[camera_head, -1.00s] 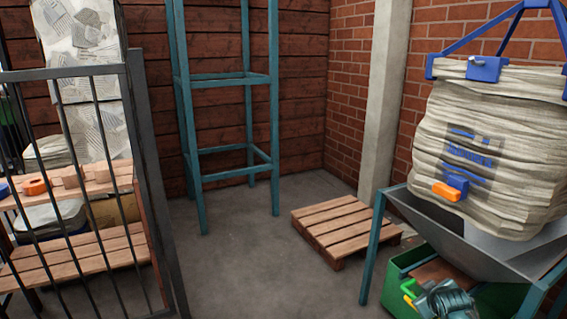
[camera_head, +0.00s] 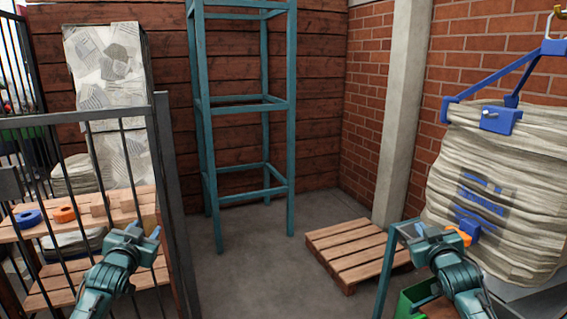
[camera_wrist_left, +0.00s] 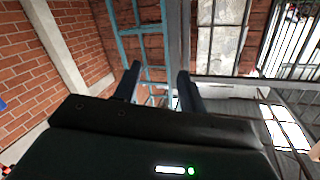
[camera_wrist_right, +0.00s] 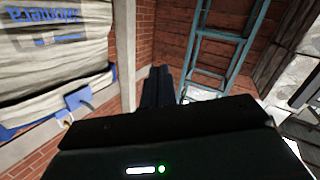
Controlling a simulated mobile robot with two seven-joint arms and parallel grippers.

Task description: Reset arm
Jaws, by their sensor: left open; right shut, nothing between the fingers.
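My left gripper (camera_head: 143,232) is raised at the lower left of the head view, in front of the dark metal fence. In the left wrist view its two fingers (camera_wrist_left: 158,85) stand apart with nothing between them. My right gripper (camera_head: 430,230) is raised at the lower right, in front of the big bag and the pallet's right side. In the right wrist view its fingers (camera_wrist_right: 157,86) are together and hold nothing.
A big woven bag (camera_head: 475,175) hangs at the right, with an orange piece (camera_head: 459,236) on it. A wooden pallet (camera_head: 350,250) lies on the floor. A teal frame (camera_head: 205,150) stands at the back. A wooden shelf (camera_head: 85,220) is behind the fence (camera_head: 165,180). The middle floor is clear.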

